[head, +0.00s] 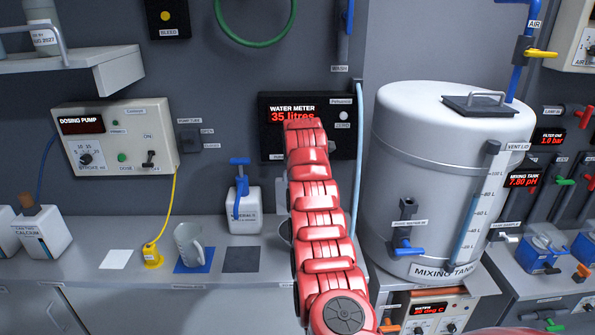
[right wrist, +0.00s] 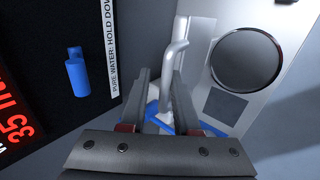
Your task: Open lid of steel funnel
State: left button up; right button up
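I cannot identify the steel funnel or its lid for sure. In the right wrist view, a round dark disc (right wrist: 247,57) with a bright rim lies at the upper right; I cannot tell if it belongs to the funnel. My red right arm rises through the middle of the head view and hides what is behind it, including its own gripper. In the right wrist view my right gripper (right wrist: 160,98) has its fingers apart. A pale bent tube or handle (right wrist: 179,42) shows between and beyond them; I see no grip on it. My left gripper is not in view.
The water meter panel (head: 270,103) is behind my arm; its blue lever (right wrist: 77,72) shows in the wrist view. A large mixing tank (head: 425,180) with a dark handled hatch (head: 487,105) stands right. A clear jug (head: 190,243) and white bottle (head: 244,205) stand left.

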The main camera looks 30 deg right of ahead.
jog(key=shift+s+f, duration=0.1)
jog(key=shift+s, duration=0.05)
jog(key=b+v, duration=0.6)
jog(key=v, duration=1.1)
jog(key=shift+b, duration=0.3)
